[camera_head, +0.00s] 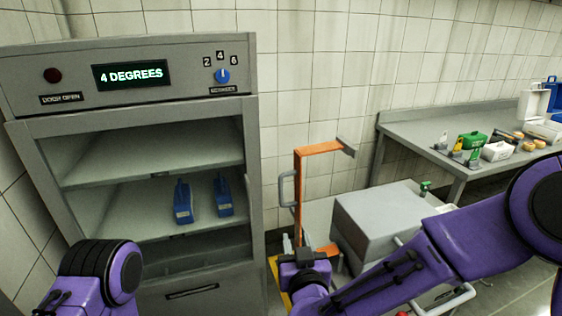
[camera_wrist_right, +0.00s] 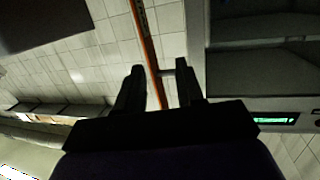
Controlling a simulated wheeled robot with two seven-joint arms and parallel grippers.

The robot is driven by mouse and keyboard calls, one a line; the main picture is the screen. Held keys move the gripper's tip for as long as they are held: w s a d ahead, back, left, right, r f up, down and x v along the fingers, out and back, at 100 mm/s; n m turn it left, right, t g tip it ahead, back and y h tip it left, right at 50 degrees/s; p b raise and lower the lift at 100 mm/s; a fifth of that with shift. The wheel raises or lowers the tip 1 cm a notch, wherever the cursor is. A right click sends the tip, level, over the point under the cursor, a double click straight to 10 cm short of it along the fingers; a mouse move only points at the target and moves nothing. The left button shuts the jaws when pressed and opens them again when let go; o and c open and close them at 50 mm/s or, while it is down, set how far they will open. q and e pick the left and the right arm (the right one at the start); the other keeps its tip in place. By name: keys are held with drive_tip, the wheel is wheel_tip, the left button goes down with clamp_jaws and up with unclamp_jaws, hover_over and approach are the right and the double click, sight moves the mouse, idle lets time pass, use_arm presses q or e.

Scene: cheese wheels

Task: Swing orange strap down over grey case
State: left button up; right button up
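The orange strap (camera_head: 298,205) stands upright beside the grey case. Its top part runs right, level above the case, and ends in a grey plate (camera_head: 346,147). A grey handle (camera_head: 287,188) sits on its left side. The grey case (camera_head: 375,215) is a closed box right of the strap. My right gripper (camera_head: 304,258) is low, in front of the strap's foot. In the right wrist view its fingers (camera_wrist_right: 160,75) are apart, with the strap (camera_wrist_right: 146,45) showing between and beyond them; contact cannot be told. My left arm shows at lower left, its gripper out of view.
A grey cabinet (camera_head: 252,150) with an open front and two blue items (camera_head: 183,203) on a shelf stands at left. A metal table (camera_head: 405,130) at right holds several small items, including a green box (camera_head: 471,140). A tiled wall is behind.

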drive_tip(key=t, duration=0.1)
approach(282, 193)
drive_tip(key=w, duration=0.2)
drive_tip(key=shift+n, duration=0.4)
drive_tip(key=w+p, duration=0.1)
drive_tip(key=w, duration=0.2)
drive_tip(key=w+p, duration=0.1)
drive_tip(key=w, duration=0.2)
drive_tip(key=w+a+p, duration=0.1)
drive_tip(key=w, duration=0.2)
drive_tip(key=shift+w+a+f+p, duration=0.1)
drive_tip(key=shift+p, duration=0.3)
drive_tip(key=shift+w+a+f, duration=0.1)
drive_tip(key=shift+w, duration=0.5)
use_arm(q)
wheel_tip(282, 193, up, 5)
use_arm(e)
clamp_jaws()
